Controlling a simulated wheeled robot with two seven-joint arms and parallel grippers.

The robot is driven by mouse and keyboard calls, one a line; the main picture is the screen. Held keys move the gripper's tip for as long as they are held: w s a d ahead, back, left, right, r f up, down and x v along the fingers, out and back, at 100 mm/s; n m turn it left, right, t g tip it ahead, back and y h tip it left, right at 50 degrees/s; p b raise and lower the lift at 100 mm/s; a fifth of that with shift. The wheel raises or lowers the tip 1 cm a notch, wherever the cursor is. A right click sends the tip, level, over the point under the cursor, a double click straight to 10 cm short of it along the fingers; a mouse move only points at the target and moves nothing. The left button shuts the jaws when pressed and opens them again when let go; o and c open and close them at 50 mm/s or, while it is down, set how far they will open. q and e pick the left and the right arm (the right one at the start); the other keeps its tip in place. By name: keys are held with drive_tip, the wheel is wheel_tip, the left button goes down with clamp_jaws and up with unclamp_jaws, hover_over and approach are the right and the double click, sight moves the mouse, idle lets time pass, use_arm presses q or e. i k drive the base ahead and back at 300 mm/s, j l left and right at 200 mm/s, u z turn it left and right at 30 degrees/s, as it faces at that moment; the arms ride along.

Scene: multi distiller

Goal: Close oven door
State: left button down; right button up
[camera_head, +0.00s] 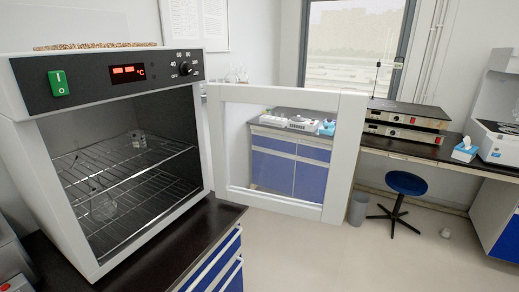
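The oven (97,91) is a white box with a dark control panel, standing on a dark counter at the left of the head view. Its door (232,200) is a white frame with a glass pane, hinged on the oven's right side. The door stands wide open, swung out to the right, and the wire racks inside (125,173) are exposed. Neither of my grippers is in view.
The dark counter (170,240) with blue drawers runs under the oven. A blue stool (405,183) and a grey bin (358,208) stand on the floor at the right, by a bench with stacked devices (405,120). The floor in front of the door is clear.

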sight(289, 151)
drive_tip(key=i+l+u, duration=0.3)
drive_tip(key=l+u, duration=0.15)
drive_tip(key=i+l+u, duration=0.2)
drive_tip(key=l+u, duration=0.25)
drive_tip(key=l, duration=0.3)
drive_tip(key=i+l+u, duration=0.1)
drive_tip(key=l+u, duration=0.35)
drive_tip(key=l, duration=0.25)
drive_tip(key=l+u, duration=0.45)
drive_tip(key=l, duration=0.3)
drive_tip(key=i+l+u, duration=0.1)
drive_tip(key=l+u, duration=0.3)
drive_tip(key=l, duration=0.2)
drive_tip(key=l+u, duration=0.4)
drive_tip(key=l, duration=0.2)
drive_tip(key=l+u, duration=0.4)
drive_tip(key=l, duration=0.2)
